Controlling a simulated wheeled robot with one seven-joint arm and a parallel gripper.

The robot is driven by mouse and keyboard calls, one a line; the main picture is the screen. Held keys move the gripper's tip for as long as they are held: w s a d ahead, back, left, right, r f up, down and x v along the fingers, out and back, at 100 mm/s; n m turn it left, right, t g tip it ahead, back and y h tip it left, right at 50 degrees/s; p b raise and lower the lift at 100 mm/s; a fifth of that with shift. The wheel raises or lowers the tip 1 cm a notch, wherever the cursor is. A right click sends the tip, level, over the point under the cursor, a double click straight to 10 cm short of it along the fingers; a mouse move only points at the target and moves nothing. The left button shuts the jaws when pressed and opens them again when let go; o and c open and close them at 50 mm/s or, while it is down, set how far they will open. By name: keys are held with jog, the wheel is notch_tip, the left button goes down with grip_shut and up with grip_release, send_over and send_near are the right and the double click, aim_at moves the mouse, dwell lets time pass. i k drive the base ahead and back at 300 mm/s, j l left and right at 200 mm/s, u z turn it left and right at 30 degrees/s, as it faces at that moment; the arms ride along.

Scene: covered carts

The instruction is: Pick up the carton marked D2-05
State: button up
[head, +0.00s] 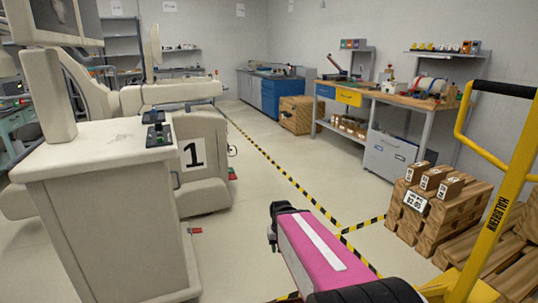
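Three small brown cartons stand in a row on a stack of wooden pallets (440,225) at the right of the head view: the left carton (415,173), the middle carton (432,178) and the right carton (449,188). Each has a white label, too small to read surely. A white sign (415,201) hangs on the stack's front; its print is not clearly legible. My pink arm reaches up from the bottom centre, well left of the cartons. Its black end (279,217) is over the floor; the fingers cannot be made out, nor whether they hold anything.
A yellow lift frame (505,190) stands at the right, partly in front of the pallets. A big beige machine (105,170) fills the left. Workbenches (410,98) line the back right. The floor (270,170) between is clear, with black-yellow tape.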

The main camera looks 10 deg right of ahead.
aim_at(415, 171)
jog(key=i+z, duration=0.2)
jog(key=i, duration=0.4)
jog(key=i+z, duration=0.15)
jog(key=i, duration=0.45)
jog(key=i+j+z, duration=0.2)
jog(key=i, duration=0.4)
jog(key=i+l+z, duration=0.1)
jog(key=i+z, duration=0.55)
jog(key=z, duration=0.3)
jog(key=i+j+z, duration=0.2)
jog(key=i+z, duration=0.45)
jog(key=z, duration=0.2)
jog(key=i+z, duration=0.2)
jog(key=z, duration=0.25)
jog(key=i+z, duration=0.2)
jog(key=z, duration=0.2)
jog(key=i+j+z, duration=0.2)
jog(key=z, duration=0.2)
